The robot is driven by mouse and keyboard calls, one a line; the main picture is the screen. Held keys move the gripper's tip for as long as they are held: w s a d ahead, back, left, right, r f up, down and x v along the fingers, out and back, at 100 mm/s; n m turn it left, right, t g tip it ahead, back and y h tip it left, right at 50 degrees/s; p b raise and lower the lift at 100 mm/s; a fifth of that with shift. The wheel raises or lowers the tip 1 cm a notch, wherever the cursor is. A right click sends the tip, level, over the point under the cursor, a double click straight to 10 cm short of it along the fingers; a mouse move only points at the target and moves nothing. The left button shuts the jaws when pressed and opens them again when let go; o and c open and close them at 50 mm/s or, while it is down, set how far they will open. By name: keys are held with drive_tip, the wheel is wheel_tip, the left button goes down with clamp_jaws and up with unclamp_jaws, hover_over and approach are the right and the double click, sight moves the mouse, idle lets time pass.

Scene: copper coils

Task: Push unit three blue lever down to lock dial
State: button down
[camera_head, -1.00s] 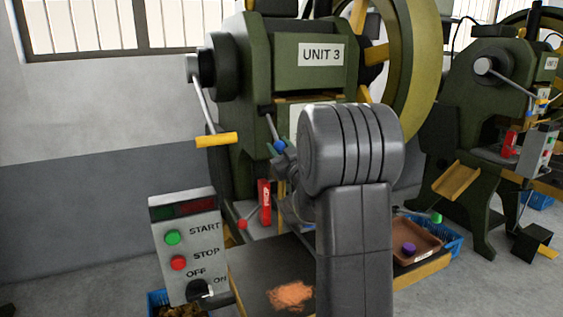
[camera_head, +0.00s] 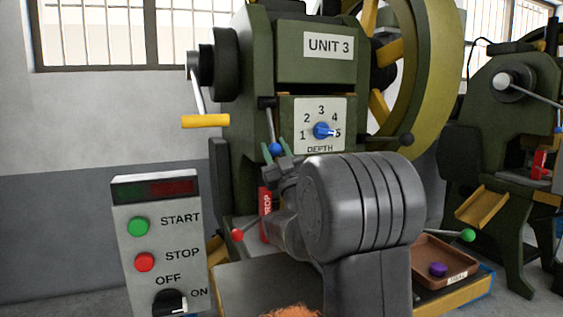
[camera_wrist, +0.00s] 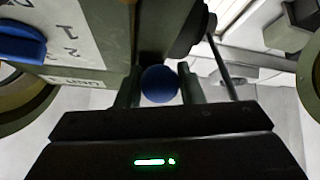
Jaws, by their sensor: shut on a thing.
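The unit three press (camera_head: 250,70) stands in the middle of the head view, with its "UNIT 3" sign (camera_head: 328,45). The blue lever knob (camera_head: 277,148) sits at the lower end of a short rod that hangs from a black pivot, left of the depth dial. The dial's blue knob (camera_head: 323,131) points towards 5. My gripper (camera_head: 281,156) is shut on the blue lever knob. The wrist view shows the knob (camera_wrist: 160,85) between my two fingers (camera_wrist: 158,92), and the blue dial knob (camera_wrist: 20,42) at upper left. My arm hides the press's lower middle.
A control box (camera_head: 160,240) with start and stop buttons stands at front left. A red-knobbed lever (camera_head: 237,235), a black-knobbed lever (camera_head: 406,138) and a green-knobbed lever (camera_head: 468,235) stick out near my arm. A brown tray (camera_head: 440,255) holds a purple piece at right.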

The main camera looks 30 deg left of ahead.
drive_tip(key=shift+w+a+f+b, duration=0.4)
drive_tip(key=shift+w+a+b, duration=0.1)
drive_tip(key=shift+a+b, duration=0.15)
drive_tip(key=shift+w+a+f+b, duration=0.35)
drive_tip(key=shift+w+a+b, duration=0.15)
drive_tip(key=shift+b, duration=0.2)
drive_tip(key=shift+w+a+b, duration=0.4)
drive_tip(key=shift+w+a, duration=0.1)
drive_tip(key=shift+a, duration=0.1)
drive_tip(key=c, duration=1)
unclamp_jaws()
drive_tip(key=shift+a, duration=0.15)
drive_tip(key=shift+f, duration=0.1)
